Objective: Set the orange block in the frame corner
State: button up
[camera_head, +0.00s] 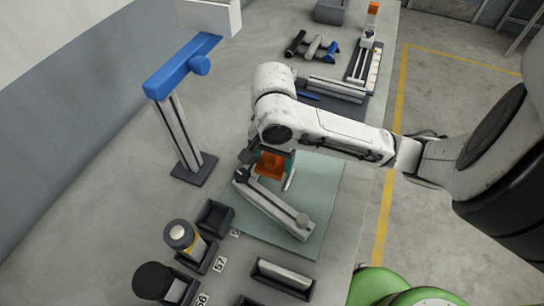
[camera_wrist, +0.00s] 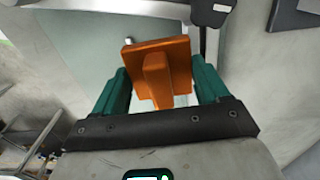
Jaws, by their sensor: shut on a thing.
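The orange block (camera_head: 270,164) shows below my wrist in the head view, above the greenish glass plate (camera_head: 325,188). My gripper (camera_wrist: 155,88) is shut on it in the wrist view: the green fingers stand either side of its narrow part, and its wide flat face (camera_wrist: 158,55) points away from the palm. A light metal frame (camera_head: 272,208) with a long bar and round knobs lies on the plate, just in front of the block; its bar also shows in the wrist view (camera_wrist: 110,10). Whether the block touches the frame or plate, I cannot tell.
A blue-topped post stand (camera_head: 180,130) rises left of the plate. Dark trays (camera_head: 215,217) with canisters and number cards stand at the front left. Another metal bar assembly (camera_head: 335,88) and rollers (camera_head: 313,46) lie at the back. The table's right edge borders the floor.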

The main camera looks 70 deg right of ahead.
aim_at(273, 156)
jog(key=shift+f+b, duration=0.3)
jog(key=shift+f, duration=0.1)
jog(key=shift+f, duration=0.2)
jog(key=o, duration=1.2)
jog(key=shift+o, duration=0.2)
jog(key=shift+r, duration=0.1)
notch_tip(273, 156, up, 13)
jog(key=p, duration=0.4)
jog(key=shift+p, duration=0.3)
